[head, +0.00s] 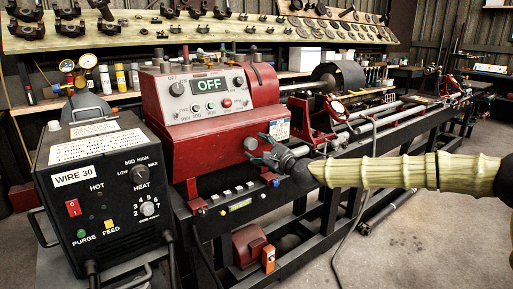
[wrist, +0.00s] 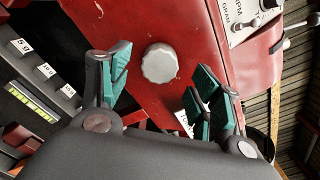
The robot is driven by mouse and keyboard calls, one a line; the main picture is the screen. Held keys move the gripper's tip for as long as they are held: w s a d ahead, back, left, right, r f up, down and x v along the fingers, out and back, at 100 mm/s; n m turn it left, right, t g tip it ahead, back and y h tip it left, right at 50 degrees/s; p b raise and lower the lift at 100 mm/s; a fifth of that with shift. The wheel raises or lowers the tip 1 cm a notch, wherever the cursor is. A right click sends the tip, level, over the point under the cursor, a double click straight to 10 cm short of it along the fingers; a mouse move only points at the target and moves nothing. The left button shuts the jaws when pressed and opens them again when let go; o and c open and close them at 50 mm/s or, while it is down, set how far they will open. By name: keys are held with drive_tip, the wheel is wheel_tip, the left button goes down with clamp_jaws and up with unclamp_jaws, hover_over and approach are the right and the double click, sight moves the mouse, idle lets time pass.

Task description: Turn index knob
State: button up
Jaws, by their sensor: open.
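The index knob, taken to be the round silver knob (wrist: 160,63) with a scalloped rim, sits on the red lathe housing (head: 215,143). In the head view the knob (head: 250,143) shows low on the front face near its right end. My gripper (wrist: 160,82) is open, with teal pads on either side of the knob in the wrist view. A gap shows between each pad and the knob, and no contact is visible. In the head view my gripper (head: 259,150) is at the knob, reaching in from the right.
A control panel (head: 209,94) reading OFF is above the knob. A black welder (head: 105,180) stands at the left. A ledge with labelled weights (wrist: 40,65) runs below the housing. The lathe's rails and red supports (head: 319,120) extend right.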

drive_tip(key=v, duration=0.9)
drive_tip(key=shift+s+d, duration=0.2)
drive_tip(key=shift+d, duration=0.05)
drive_tip(key=shift+a, duration=0.1)
